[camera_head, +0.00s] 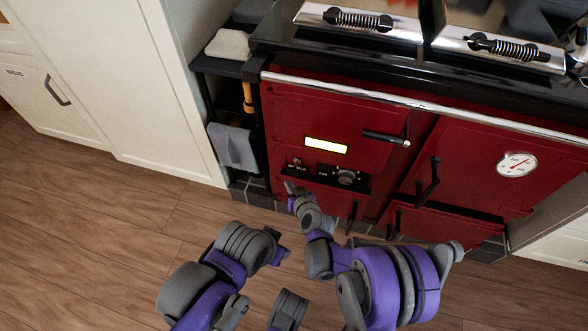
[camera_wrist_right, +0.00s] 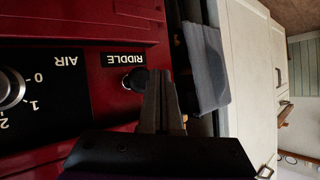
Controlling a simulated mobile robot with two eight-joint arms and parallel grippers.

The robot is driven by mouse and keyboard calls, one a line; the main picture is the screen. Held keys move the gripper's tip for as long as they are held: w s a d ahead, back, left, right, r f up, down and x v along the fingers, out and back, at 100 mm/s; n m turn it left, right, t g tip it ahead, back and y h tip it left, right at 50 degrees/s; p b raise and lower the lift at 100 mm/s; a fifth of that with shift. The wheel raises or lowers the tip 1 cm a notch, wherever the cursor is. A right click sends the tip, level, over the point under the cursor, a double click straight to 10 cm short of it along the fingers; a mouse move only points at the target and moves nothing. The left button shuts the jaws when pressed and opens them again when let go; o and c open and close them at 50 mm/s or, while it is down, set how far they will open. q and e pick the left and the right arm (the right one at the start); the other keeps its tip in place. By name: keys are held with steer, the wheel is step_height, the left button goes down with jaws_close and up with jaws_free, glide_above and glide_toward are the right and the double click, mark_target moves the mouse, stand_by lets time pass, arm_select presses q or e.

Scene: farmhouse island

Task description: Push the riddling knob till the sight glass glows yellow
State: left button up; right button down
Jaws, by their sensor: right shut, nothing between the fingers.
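The red range cooker's sight glass (camera_head: 326,145) is lit, a bright pale yellow strip. The small riddling knob (camera_head: 297,162) sits below it on the left of the black control panel. In the right wrist view the dark round knob (camera_wrist_right: 132,79) is beside the RIDDLE label. My right gripper (camera_head: 289,187) is shut and empty, just below the knob. In the wrist view its fingertips (camera_wrist_right: 160,74) overlap the knob's edge; I cannot tell whether they touch. My left gripper (camera_head: 281,253) is low in front of the cooker, its fingers unclear.
The air dial (camera_head: 346,177) is right of the knob. An oven door handle (camera_head: 386,138) sticks out above it. A grey towel (camera_head: 235,147) hangs at the left beside a cream cabinet (camera_head: 135,90). The wooden floor at left is clear.

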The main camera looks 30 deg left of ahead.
steer(key=shift+s+d, duration=0.2)
steer(key=shift+s, duration=0.6)
steer(key=shift+s+d, duration=0.2)
steer(key=shift+s, duration=0.6)
steer(key=shift+s+d, duration=0.2)
steer(key=shift+s, duration=0.6)
